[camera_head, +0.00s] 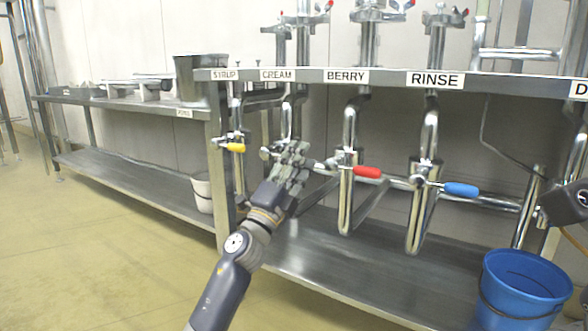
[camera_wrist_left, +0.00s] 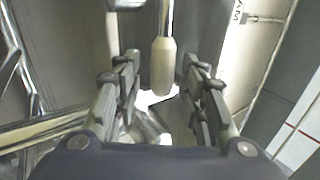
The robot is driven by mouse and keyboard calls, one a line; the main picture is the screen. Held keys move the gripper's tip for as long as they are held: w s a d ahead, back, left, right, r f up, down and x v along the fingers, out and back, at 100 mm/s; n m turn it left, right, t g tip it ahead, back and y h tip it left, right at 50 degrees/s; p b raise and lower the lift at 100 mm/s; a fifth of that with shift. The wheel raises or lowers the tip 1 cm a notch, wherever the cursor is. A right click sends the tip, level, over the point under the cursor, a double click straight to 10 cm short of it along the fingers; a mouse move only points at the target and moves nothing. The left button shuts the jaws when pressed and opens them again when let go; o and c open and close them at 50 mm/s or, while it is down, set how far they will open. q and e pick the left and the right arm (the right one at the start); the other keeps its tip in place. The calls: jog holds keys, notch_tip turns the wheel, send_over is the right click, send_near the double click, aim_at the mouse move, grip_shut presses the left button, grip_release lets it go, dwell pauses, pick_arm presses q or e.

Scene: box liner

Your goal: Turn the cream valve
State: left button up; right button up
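The CREAM label (camera_head: 277,75) is on the shelf edge, second from the left, with a metal valve pipe (camera_head: 289,112) below it. My left gripper (camera_head: 294,158) is at the valve under this label and hides its handle in the head view. In the left wrist view, the cream-coloured handle (camera_wrist_left: 163,66) hangs between the two open fingers. A gap shows on each side of the handle, so the fingers do not appear to grip it. My right gripper cannot be made out.
A yellow handle (camera_head: 234,147) is left of my gripper. A red handle (camera_head: 367,172) and a blue handle (camera_head: 461,189) are to the right, under BERRY and RINSE. A blue bucket (camera_head: 522,288) stands at lower right and a white bucket (camera_head: 203,192) on the lower shelf.

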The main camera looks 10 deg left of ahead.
pick_arm(q)
jog(key=v, duration=1.2)
